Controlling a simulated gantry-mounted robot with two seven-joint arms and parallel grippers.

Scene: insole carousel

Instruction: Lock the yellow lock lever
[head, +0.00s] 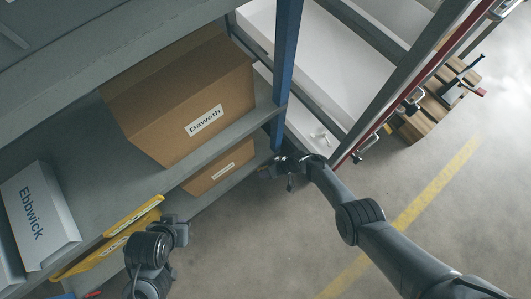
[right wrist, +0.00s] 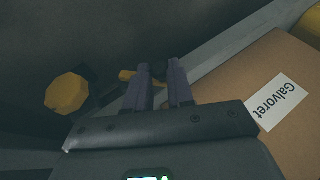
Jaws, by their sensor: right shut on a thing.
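My right gripper (head: 285,168) is at the foot of the blue rack post in the head view. In the right wrist view its two fingers (right wrist: 160,80) are closed on a dark knob-like end. A small yellow piece (right wrist: 128,76) of the lock lever shows just left of the fingertips, beside that dark end; the rest is hidden by the fingers. The lever cannot be made out in the head view. My left gripper (head: 174,230) is at the lower left, near a yellow-edged bin; its jaw opening is unclear.
A round yellow knob (right wrist: 67,93) is left of the right fingers. A cardboard box labelled Galvoret (right wrist: 285,85) lies to their right. The rack has a blue post (head: 286,50), a Daweth box (head: 185,100) and a white Ebbwick box (head: 38,215). Open floor (head: 440,230) lies at right.

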